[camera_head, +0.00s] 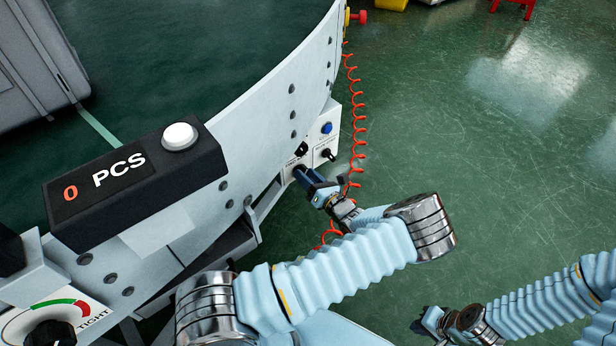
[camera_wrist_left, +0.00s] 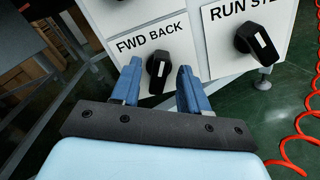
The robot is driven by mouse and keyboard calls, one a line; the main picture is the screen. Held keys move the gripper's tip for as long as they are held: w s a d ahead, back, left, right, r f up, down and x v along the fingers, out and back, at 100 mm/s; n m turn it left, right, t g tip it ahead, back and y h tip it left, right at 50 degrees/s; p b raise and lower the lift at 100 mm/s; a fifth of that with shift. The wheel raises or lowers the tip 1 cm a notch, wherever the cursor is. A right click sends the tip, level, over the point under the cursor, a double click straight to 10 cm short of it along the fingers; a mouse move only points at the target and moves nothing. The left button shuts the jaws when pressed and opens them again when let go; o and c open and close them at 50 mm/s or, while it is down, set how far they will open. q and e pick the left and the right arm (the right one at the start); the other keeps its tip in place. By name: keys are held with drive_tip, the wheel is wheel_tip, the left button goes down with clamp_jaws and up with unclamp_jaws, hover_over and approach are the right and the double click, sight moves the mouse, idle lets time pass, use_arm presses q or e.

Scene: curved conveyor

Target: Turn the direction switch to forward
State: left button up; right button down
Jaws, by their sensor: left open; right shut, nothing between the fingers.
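The direction switch (camera_wrist_left: 157,85) is a black knob with a white mark on a white panel under the label FWD BACK, in the left wrist view. Its mark stands roughly upright, tilted slightly; I cannot tell which side it is set to. My left gripper (camera_wrist_left: 159,66) is open, with one blue finger on each side of the knob; contact cannot be made out. In the head view my left gripper (camera_head: 303,174) is at the panel on the conveyor's side and hides the switch. My right gripper (camera_head: 418,326) is shut and empty, low at the right, away from the panel.
A RUN STOP knob (camera_wrist_left: 260,43) is right of the direction switch. A blue button (camera_head: 327,128) is above it on the side panel. A red coiled cable (camera_head: 354,120) hangs close beside. A PCS counter box (camera_head: 130,180) sits on the conveyor.

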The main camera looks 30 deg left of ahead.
use_arm(q)
drive_tip(key=shift+c, duration=0.4)
clamp_jaws()
drive_tip(key=n, duration=1.1)
drive_tip(key=shift+s+n+b, duration=0.3)
drive_tip(key=shift+n, duration=0.1)
idle(0.4)
drive_tip(key=shift+o, duration=0.4)
unclamp_jaws()
drive_tip(key=shift+a, duration=0.1)
